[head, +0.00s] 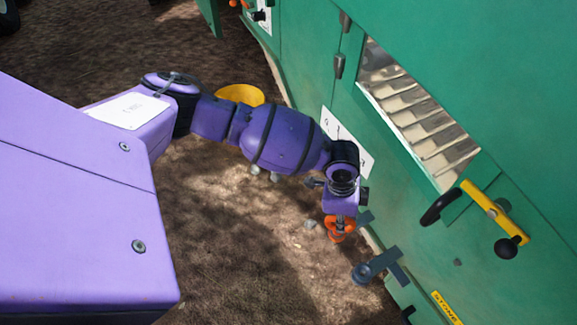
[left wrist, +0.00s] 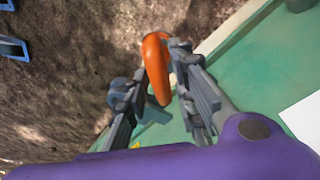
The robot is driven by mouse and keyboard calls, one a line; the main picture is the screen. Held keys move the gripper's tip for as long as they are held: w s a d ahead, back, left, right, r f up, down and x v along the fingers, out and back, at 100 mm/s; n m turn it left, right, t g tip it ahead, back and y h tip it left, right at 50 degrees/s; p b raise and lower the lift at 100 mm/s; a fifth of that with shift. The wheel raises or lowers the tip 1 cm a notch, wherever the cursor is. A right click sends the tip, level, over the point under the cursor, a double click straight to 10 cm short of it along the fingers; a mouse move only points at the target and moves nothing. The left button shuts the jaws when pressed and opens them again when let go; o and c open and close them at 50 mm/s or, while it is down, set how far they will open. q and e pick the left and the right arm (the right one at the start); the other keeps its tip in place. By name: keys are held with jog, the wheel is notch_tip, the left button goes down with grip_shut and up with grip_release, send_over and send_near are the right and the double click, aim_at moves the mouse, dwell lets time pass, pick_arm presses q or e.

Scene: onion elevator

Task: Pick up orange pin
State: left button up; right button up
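The orange pin (head: 337,231) shows in the head view just below my left gripper (head: 341,217), beside the green machine wall. The fingers are spread, with a clear gap between the left finger and the pin. The right finger is close beside the pin; I cannot tell whether it touches. My right gripper is in neither view.
The green machine wall (head: 300,50) runs along the right. A dark grey bracket (head: 375,266) juts out near the gripper. A yellow handle with a black knob (head: 495,212) sits below a slatted opening (head: 415,115). A yellow round object (head: 240,94) is behind my arm. Bare ground lies left.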

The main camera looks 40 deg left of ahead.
pick_arm(q)
jog(key=shift+w+d+r, duration=0.1)
grip_shut()
notch_tip(320, 180, up, 10)
jog(key=p, duration=0.4)
dwell(0.5)
